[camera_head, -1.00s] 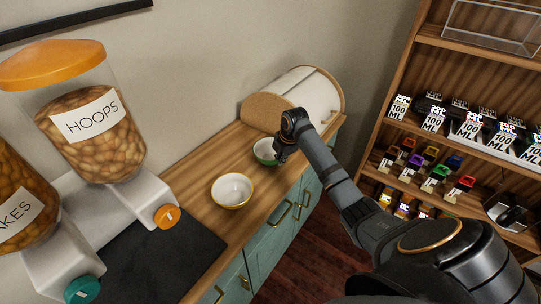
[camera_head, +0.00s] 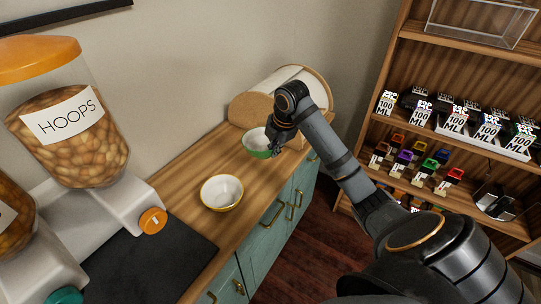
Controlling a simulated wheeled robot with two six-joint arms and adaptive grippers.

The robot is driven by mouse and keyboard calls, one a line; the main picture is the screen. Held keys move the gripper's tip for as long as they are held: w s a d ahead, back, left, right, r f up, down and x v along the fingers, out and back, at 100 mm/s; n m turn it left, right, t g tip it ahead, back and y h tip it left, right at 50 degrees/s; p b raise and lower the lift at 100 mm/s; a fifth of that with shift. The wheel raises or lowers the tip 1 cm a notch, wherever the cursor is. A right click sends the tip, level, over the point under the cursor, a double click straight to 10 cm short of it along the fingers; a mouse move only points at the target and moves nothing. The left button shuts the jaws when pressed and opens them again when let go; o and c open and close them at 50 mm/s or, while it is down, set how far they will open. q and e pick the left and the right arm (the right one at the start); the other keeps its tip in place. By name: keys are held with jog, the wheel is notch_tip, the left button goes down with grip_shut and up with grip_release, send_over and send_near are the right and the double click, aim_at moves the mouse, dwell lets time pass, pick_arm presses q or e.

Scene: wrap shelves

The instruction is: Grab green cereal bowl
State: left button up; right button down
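The green bowl (camera_head: 257,146), white inside, sits upright on the wooden counter (camera_head: 192,232) in front of the bread bin. My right gripper (camera_head: 274,146) is at the bowl's right rim, with its fingers pointing down. Its wrist hides part of the fingers and the right side of the bowl, so I cannot tell whether it is closed on the rim. My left gripper is not in view.
A yellow-rimmed white bowl (camera_head: 221,192) stands nearer on the counter. A bread bin (camera_head: 252,110) is behind the green bowl. Cereal dispensers (camera_head: 75,140) stand at the left on a dark mat (camera_head: 150,265). A wooden shelf (camera_head: 455,50) with small boxes is at the right.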

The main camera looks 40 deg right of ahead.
jog(key=s+a+r, duration=0.3)
jog(key=s, duration=0.4)
jog(key=shift+s+b, duration=0.15)
jog(key=shift+b, duration=0.3)
